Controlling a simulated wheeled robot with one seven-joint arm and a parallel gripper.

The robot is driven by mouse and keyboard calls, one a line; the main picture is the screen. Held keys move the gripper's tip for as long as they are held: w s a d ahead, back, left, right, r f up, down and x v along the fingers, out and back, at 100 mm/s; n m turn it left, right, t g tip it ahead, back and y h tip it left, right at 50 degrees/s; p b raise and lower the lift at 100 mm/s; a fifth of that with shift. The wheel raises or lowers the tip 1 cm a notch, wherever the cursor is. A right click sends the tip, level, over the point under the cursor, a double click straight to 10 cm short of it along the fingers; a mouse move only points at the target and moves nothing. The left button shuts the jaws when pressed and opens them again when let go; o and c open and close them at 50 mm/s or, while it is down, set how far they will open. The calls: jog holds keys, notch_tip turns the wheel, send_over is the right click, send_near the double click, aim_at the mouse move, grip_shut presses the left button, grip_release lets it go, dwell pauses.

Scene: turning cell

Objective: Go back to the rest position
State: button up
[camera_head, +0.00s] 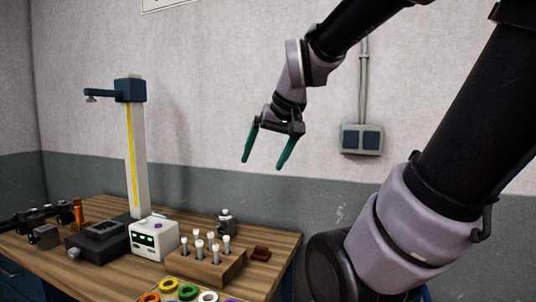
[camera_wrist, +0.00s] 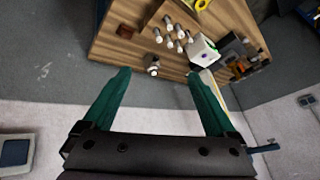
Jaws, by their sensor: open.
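My gripper (camera_head: 265,160) is open and empty, with two green fingers. It is held in the air in front of the wall, above and to the right of the wooden bench (camera_head: 105,282). In the wrist view my gripper (camera_wrist: 158,85) shows its fingers spread wide with nothing between them; the bench (camera_wrist: 115,58) lies beyond the fingertips. My arm reaches in from the right side of the head view.
On the bench stand a tall column gauge (camera_head: 138,160), a white display box (camera_head: 152,238), a wooden rack (camera_head: 205,265) with several pins, coloured rings (camera_head: 187,292) and a small brown block (camera_head: 261,253). A wall socket box (camera_head: 362,139) sits right of my gripper.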

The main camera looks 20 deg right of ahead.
jog(key=shift+s+a+r+m+t, duration=0.1)
jog(key=shift+s+r+m, duration=0.15)
jog(key=shift+s, duration=0.25)
jog(key=shift+s+a+r+m+t, duration=0.1)
jog(key=shift+s+m, duration=0.1)
jog(key=shift+s, duration=0.25)
jog(key=shift+s+a+r+m+t, duration=0.1)
jog(key=shift+s+r+m, duration=0.15)
jog(key=shift+s, duration=0.25)
